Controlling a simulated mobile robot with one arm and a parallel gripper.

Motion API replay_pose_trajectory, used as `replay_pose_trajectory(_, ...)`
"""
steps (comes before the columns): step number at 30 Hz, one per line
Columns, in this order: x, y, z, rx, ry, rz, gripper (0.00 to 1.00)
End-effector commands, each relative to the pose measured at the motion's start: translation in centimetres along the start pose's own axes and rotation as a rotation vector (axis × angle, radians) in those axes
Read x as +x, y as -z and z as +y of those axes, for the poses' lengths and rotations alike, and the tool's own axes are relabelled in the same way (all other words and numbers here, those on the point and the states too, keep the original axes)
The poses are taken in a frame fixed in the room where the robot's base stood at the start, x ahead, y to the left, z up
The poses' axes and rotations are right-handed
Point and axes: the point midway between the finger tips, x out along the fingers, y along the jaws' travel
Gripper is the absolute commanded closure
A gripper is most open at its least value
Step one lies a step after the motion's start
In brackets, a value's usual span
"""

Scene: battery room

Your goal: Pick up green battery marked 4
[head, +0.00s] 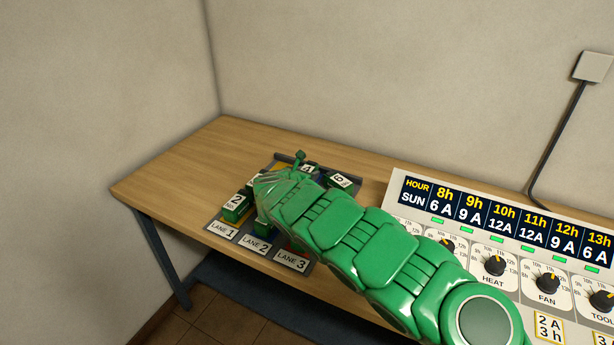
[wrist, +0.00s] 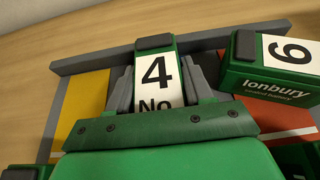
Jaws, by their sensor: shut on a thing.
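The green battery marked 4 (wrist: 156,72) stands at the centre of the wrist view, its white label facing up and a dark cap at its far end. My gripper (wrist: 158,88) is shut on it, one grey finger on each side. In the head view the top of battery 4 (head: 308,169) shows just past my gripper (head: 298,170), mostly hidden by my green arm. I cannot tell whether the battery is clear of the tray floor.
Battery 6 (wrist: 272,68) stands close on the right. Battery 2 (head: 235,206) stands in the tray near LANE 1. The lane tray (wrist: 92,62) has a grey back wall behind battery 4. A control panel (head: 398,196) with dials fills the table's right. The table (head: 175,172) is bare at left.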

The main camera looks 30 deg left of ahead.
Motion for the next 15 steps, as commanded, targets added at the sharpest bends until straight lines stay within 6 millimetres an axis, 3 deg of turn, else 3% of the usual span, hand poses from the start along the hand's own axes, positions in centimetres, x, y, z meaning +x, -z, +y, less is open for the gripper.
replay_pose_trajectory(1, -0.01, 0.01, 0.01, 0.000, 0.000, 0.000, 0.80)
replay_pose_trajectory(5, -0.01, 0.02, 0.01, 0.000, 0.000, 0.000, 1.00)
replay_pose_trajectory(15, -0.07, -0.14, 0.03, 0.000, 0.000, -0.001, 1.00)
